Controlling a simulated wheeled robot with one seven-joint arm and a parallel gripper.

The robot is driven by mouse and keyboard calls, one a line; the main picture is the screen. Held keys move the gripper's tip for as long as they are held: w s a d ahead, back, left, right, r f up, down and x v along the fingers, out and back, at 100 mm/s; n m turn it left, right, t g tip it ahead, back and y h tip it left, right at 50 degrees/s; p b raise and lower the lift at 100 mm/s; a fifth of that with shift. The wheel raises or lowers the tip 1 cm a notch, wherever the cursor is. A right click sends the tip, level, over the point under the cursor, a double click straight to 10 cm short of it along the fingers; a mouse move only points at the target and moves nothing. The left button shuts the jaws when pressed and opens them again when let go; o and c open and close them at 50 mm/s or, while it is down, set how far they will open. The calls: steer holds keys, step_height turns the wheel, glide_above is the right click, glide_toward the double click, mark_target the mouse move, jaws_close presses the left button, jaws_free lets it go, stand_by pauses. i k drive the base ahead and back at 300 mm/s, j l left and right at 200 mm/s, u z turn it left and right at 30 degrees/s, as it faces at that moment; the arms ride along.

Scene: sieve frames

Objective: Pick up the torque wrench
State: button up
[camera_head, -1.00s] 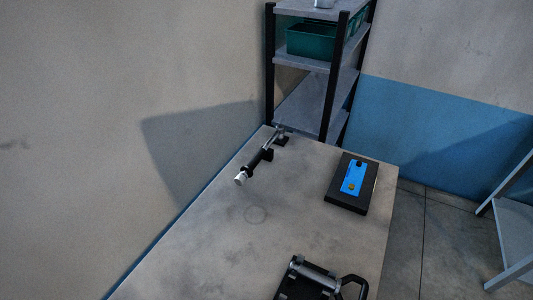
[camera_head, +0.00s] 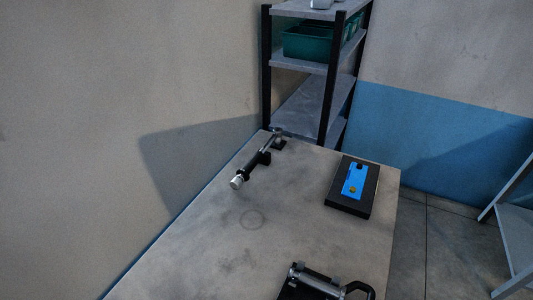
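The torque wrench (camera_head: 256,162) appears to be the long tool with a black grip and silver end near the table's far left edge. It lies at a slant, its silver end toward me, and seems propped on small black supports. It stands on the grey worktable (camera_head: 218,262). My gripper is not in view, so nothing shows it near the wrench.
A black box with a blue panel (camera_head: 352,181) lies at the table's right. A black fixture with a metal bar and looped handle (camera_head: 318,284) is cut off at the bottom. A wall borders the left. A shelf rack (camera_head: 328,66) with a green bin (camera_head: 308,44) stands behind.

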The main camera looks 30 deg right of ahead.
mark_target(275, 138)
steer(key=i+l+u, duration=0.1)
steer(key=l, duration=0.35)
steer(key=i+l+u, duration=0.15)
steer(key=l, duration=0.25)
steer(key=i+l+u, duration=0.1)
steer(key=l, duration=0.4)
steer(key=i, duration=0.05)
